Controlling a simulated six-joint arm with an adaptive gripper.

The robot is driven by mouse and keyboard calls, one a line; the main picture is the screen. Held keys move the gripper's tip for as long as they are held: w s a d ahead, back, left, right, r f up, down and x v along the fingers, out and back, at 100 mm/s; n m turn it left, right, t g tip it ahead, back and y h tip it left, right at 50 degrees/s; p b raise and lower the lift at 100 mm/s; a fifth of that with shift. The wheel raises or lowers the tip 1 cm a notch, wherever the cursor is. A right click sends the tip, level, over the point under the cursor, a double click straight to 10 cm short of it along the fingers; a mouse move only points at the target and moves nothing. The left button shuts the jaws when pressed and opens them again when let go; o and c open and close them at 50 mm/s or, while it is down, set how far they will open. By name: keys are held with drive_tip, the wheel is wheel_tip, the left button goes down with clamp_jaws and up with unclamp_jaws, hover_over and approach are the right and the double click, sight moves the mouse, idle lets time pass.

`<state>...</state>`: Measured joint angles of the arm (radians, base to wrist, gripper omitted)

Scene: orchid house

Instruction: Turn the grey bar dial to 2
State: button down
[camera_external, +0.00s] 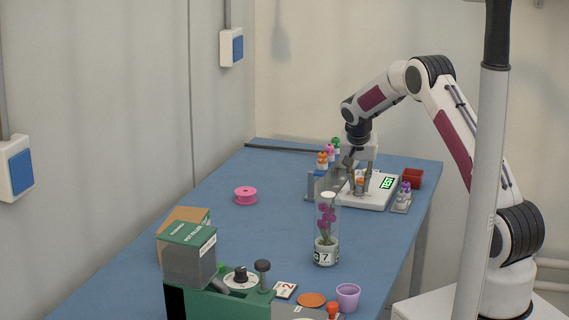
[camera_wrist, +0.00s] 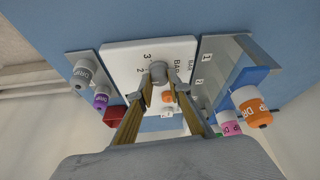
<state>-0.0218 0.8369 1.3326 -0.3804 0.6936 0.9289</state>
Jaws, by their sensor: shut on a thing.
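The grey bar dial (camera_wrist: 158,72) sits on a white panel (camera_wrist: 118,62) in the wrist view. The figures 3 and 2 are printed to its left, and BAR lettering to its right. My gripper (camera_wrist: 160,84) has its two fingertips at either side of the dial and is shut on it. The dial's exact pointing is hard to read. In the external view my gripper (camera_external: 361,178) points down over the white unit (camera_external: 378,199), which has a lit green display. A small orange thing (camera_wrist: 168,97) shows between the fingers; its contact with them is unclear.
A rack with orange, pink and green-capped vials (camera_external: 322,160) stands close left of my gripper. Purple-capped vials (camera_external: 405,188) and a red pot (camera_external: 413,178) stand right. A flower tube (camera_external: 326,230) stands in front. The blue table (camera_external: 270,235) is clear near the pink spool (camera_external: 246,196).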

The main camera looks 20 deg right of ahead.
idle(0.4)
drive_tip(key=c, duration=1.9)
unclamp_jaws()
drive_tip(key=shift+r, duration=0.15)
drive_tip(key=v, duration=1.1)
drive_tip(key=shift+a+r, duration=0.2)
drive_tip(key=shift+r, duration=0.05)
drive_tip(key=shift+s+n, duration=0.15)
drive_tip(key=shift+n, duration=0.25)
